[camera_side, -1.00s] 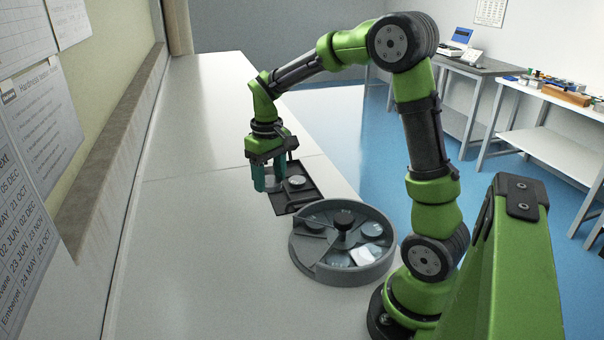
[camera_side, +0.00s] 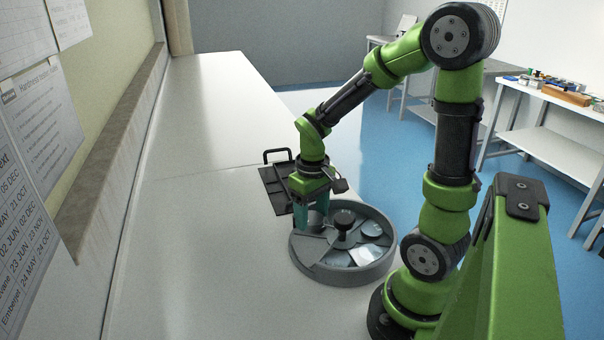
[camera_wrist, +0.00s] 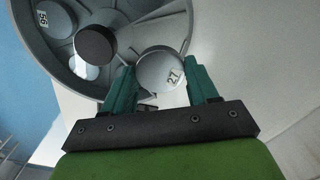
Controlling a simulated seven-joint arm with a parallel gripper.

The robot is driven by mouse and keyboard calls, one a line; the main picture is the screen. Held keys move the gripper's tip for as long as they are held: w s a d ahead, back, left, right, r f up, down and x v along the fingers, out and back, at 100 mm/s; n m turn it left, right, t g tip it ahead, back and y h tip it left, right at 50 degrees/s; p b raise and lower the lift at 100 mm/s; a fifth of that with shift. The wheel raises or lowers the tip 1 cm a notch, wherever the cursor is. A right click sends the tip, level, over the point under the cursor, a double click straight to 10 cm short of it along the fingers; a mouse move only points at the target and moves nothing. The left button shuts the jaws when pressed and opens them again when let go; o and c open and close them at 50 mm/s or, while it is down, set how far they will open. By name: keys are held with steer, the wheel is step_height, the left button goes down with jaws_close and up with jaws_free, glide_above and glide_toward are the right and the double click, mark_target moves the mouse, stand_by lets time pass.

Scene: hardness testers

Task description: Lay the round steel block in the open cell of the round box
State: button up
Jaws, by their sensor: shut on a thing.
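My gripper (camera_side: 311,222) is above the left back part of the round grey box (camera_side: 340,277). Its teal fingers are shut on the round steel block (camera_wrist: 157,72), a pale disc marked 27, in the wrist view. In the side view the fingers hide the block. In the wrist view the block overlaps a box cell and lies near the rim; its exact height above the cell floor I cannot tell. The box has a black centre knob (camera_side: 343,226), and it also shows in the wrist view (camera_wrist: 95,44). Several other cells hold pale blocks.
A black tray (camera_side: 273,188) with a handle lies on the bench behind the box and looks empty where it shows. The white bench (camera_side: 200,230) is clear to the left. The wall with papers stands farther left.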

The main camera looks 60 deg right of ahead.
mark_target(311, 248)
step_height(311, 248, down, 4)
steer(key=shift+w+r, duration=0.1)
steer(key=shift+f, duration=1.9)
steer(key=shift+f, duration=0.55)
steer(key=o, duration=1.3)
steer(key=shift+a, duration=0.1)
steer(key=shift+c, duration=0.2)
step_height(311, 248, up, 13)
steer(key=shift+f, duration=0.15)
steer(key=s+a+r+t, duration=0.1)
steer(key=a+r+t, duration=0.1)
steer(key=a+r, duration=0.1)
steer(key=a+r+t+y, duration=0.1)
steer(key=a+r+t, duration=0.2)
steer(key=a+r, duration=0.1)
steer(key=s+a+r+t, duration=0.1)
steer(key=a+r+t, duration=0.1)
steer(key=a, duration=0.3)
steer(key=shift+s+r+y, duration=0.35)
steer(key=shift+r+y, duration=0.05)
steer(key=shift+r, duration=0.35)
